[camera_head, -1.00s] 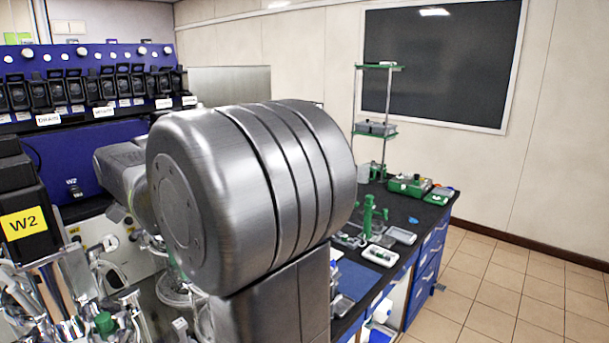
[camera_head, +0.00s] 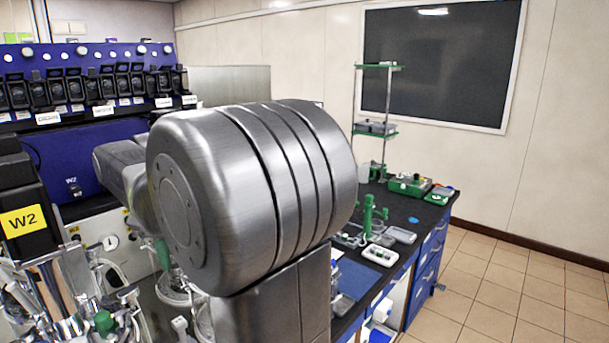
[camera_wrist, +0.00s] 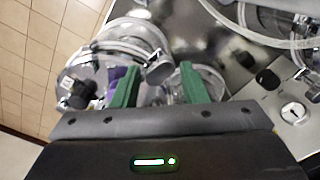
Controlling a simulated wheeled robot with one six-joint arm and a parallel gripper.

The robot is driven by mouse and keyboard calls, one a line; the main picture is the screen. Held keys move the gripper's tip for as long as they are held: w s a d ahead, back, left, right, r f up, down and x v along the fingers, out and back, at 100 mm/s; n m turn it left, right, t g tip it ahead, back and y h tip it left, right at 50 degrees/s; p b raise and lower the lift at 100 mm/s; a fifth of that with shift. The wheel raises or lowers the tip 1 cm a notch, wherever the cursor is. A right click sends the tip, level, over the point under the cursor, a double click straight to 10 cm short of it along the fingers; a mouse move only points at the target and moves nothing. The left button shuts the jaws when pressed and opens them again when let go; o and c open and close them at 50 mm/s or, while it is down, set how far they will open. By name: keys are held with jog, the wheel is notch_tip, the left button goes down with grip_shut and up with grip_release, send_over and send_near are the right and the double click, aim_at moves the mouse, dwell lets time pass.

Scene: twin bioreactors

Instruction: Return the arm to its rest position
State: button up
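My arm's large grey joint fills the middle of the head view, with a forearm link reaching left behind it. My gripper (camera_wrist: 158,82) shows in the wrist view, with two green fingers spread apart. No object is clearly held between them. Beyond the fingers are clear glass vessels with metal clamps (camera_wrist: 115,55), lying over a metal surface. A purple patch shows beside the left finger. In the head view the gripper is mostly hidden behind my arm.
The W2 bioreactor head (camera_head: 30,220), with tubes and metal fittings, stands close at left. A blue pump rack (camera_head: 90,85) is behind it. A dark bench (camera_head: 425,215) at right holds a green stand (camera_head: 370,218) and small trays. Tiled floor (camera_head: 490,285) lies clear at far right.

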jog(key=n+b, duration=0.2)
jog(key=n, duration=0.3)
jog(key=shift+f, duration=0.1)
jog(key=shift+n+b, duration=0.7)
jog(key=shift+n, duration=0.6)
